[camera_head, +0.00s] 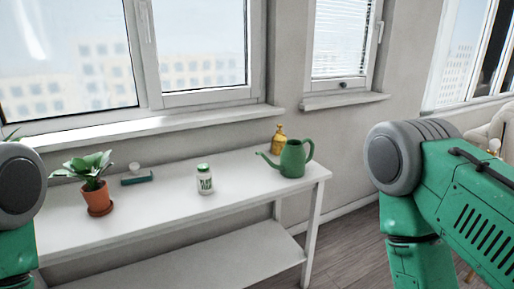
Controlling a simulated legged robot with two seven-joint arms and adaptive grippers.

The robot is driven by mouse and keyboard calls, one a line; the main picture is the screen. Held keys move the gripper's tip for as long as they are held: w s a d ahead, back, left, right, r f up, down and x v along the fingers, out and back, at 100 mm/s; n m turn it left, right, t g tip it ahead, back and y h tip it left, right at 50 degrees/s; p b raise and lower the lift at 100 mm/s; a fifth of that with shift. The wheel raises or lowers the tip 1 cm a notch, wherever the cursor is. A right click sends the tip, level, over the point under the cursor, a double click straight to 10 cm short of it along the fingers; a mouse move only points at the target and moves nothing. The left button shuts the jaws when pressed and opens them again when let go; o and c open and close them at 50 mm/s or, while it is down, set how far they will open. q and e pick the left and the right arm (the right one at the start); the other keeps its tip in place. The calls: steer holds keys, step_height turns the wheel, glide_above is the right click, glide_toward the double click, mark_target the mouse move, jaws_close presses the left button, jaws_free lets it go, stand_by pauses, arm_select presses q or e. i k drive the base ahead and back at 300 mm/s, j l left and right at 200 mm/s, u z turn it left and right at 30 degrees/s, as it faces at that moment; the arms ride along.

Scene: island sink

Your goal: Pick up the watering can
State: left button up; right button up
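The green watering can (292,160) stands upright at the right end of the white table. Its spout points left and its handle is on the right. Parts of my two green arms with grey joints show at the left and right edges of the view. Neither gripper is in view, and nothing of mine touches the can.
The white table (240,198) has a lower shelf (230,258). A gold bottle (278,138) stands behind the can. A white jar (204,180), a small teal object (137,179) and a potted plant (98,198) stand to the left. Windows and a wall lie behind.

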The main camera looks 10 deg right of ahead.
mark_target(293, 161)
steer(key=z, duration=1.45)
steer(key=i+u, duration=0.1)
steer(key=u, duration=0.65)
steer(key=i+l+u, duration=0.6)
steer(key=l+u, duration=0.15)
steer(key=l, duration=0.15)
steer(key=i+l+u, duration=0.1)
steer(key=l+u, duration=0.15)
steer(key=i+l+u, duration=0.1)
steer(key=l+u, duration=0.15)
steer(key=l, duration=0.25)
